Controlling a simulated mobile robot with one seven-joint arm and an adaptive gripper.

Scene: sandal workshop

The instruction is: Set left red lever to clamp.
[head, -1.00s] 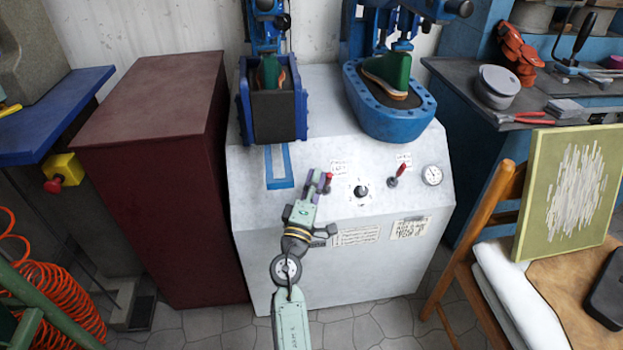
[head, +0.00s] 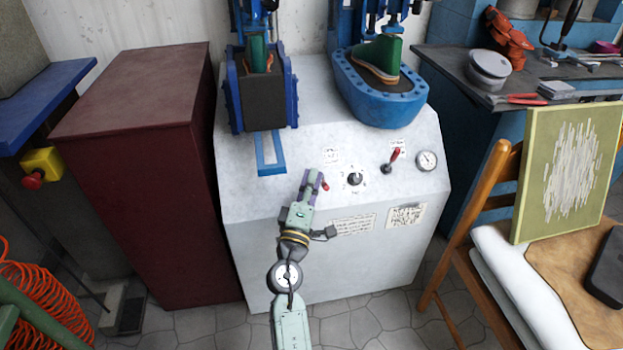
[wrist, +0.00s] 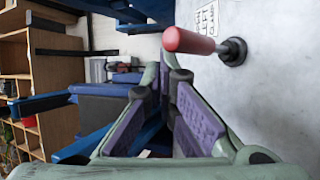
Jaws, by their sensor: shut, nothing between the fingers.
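The left red lever (head: 325,187) is on the sloping front of the white machine, below a small label. In the head view only its red end shows, just right of my gripper (head: 313,178), which hides part of it. In the wrist view the lever's red handle (wrist: 188,40) sticks out from a dark round base on the panel. My gripper's purple-padded fingers (wrist: 169,75) are shut and empty, beside and below the handle in that picture. I cannot tell whether they touch it. The right red lever (head: 392,160) tilts up to the right.
A black knob (head: 355,179) sits between the levers, and a gauge (head: 427,160) is at the right. Two blue presses (head: 380,105) holding sandals stand above the panel. A maroon cabinet (head: 140,180) is at the left, and a wooden chair (head: 470,220) at the right.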

